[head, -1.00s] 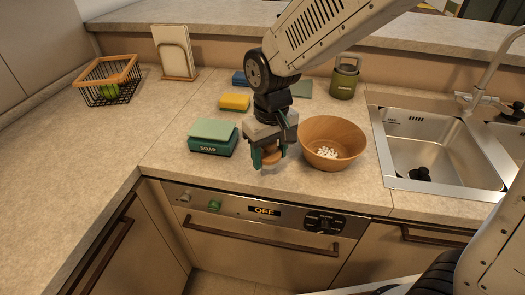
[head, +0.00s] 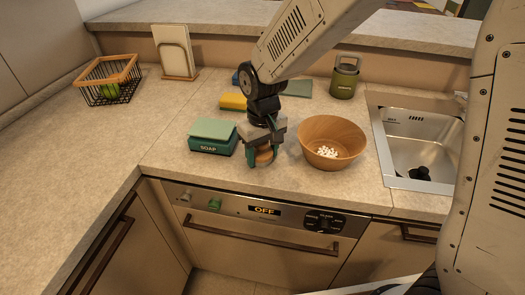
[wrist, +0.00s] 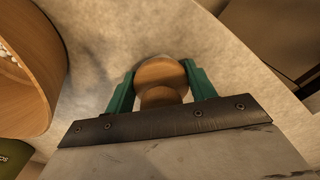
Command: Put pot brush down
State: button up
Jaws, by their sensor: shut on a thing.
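The pot brush (head: 264,156) has a round wooden body and sits between my gripper's fingers. In the wrist view the brush (wrist: 161,77) shows as a round wooden top with a narrower wooden part nearer the palm. My gripper (head: 263,155) points down and its green fingers are shut on the brush, one on each side.
A wooden bowl (head: 333,133) with small white pieces inside stands close on the right. A yellow sponge (head: 233,102) lies behind.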

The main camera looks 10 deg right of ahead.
jog(key=o, duration=1.1)
jog(key=shift+r, duration=0.1)
notch_tip(320, 180, up, 12)
jog(key=shift+r, duration=0.1)
jog(key=s+d+r+m, duration=0.1)
jog(key=s+d+r, duration=0.2)
jog(key=s+d, duration=0.3)
jog(key=s+d+r+m, duration=0.2)
jog(key=s+d+r, duration=0.15)
jog(key=d, duration=0.35)
jog(key=s+d, duration=0.2)
jog(key=s, duration=0.2)
jog(key=s+d+f+m, duration=0.1)
jog(key=s+d, duration=0.2)
jog(key=s, duration=0.2)
jog(key=s+d+f+m+t, duration=0.1)
jog(key=s+d, duration=0.1)
jog(key=s, duration=0.3)
jog(key=shift+d+f, duration=0.15)
jog(key=shift+d, duration=0.2)
